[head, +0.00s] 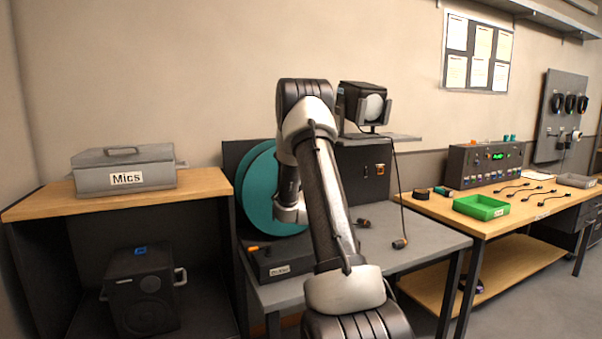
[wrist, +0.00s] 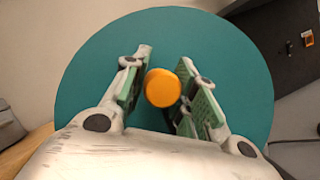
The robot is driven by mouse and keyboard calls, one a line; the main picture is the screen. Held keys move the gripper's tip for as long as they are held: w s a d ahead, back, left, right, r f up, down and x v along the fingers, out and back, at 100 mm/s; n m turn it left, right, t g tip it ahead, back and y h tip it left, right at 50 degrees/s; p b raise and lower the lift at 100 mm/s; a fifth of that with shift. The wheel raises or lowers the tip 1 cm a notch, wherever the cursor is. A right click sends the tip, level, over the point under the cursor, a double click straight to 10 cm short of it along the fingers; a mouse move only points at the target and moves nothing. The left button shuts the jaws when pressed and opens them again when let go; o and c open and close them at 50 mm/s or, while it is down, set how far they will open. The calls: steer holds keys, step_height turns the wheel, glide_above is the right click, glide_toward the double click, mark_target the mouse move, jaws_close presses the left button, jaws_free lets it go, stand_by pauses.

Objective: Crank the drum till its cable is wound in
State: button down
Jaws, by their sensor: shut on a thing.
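The teal drum (head: 262,190) stands upright on the grey table, partly hidden by my arm; its round face fills much of the wrist view (wrist: 85,70). An orange crank knob (wrist: 162,88) stands out from that face. My gripper (wrist: 164,78) has its two green-padded fingers on either side of the knob and is shut on it. In the head view my arm mostly hides the gripper and the knob. I cannot make out a cable on the drum; a thin dark cord (head: 402,190) hangs from the lamp to a plug (head: 400,243).
A dark box with a label (head: 280,271) sits at the table's front left. The lamp (head: 362,105) stands on a shelf behind my arm. A Mics case (head: 125,168) is on the left bench. A green tray (head: 481,207) and fader console (head: 485,163) are on the right bench.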

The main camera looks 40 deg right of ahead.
steer(key=shift+w+a+n, duration=0.1)
steer(key=shift+a+n, duration=0.2)
steer(key=shift+n, duration=0.2)
steer(key=c, duration=1.1)
jaws_free()
steer(key=shift+c, duration=0.2)
steer(key=v, duration=1.2)
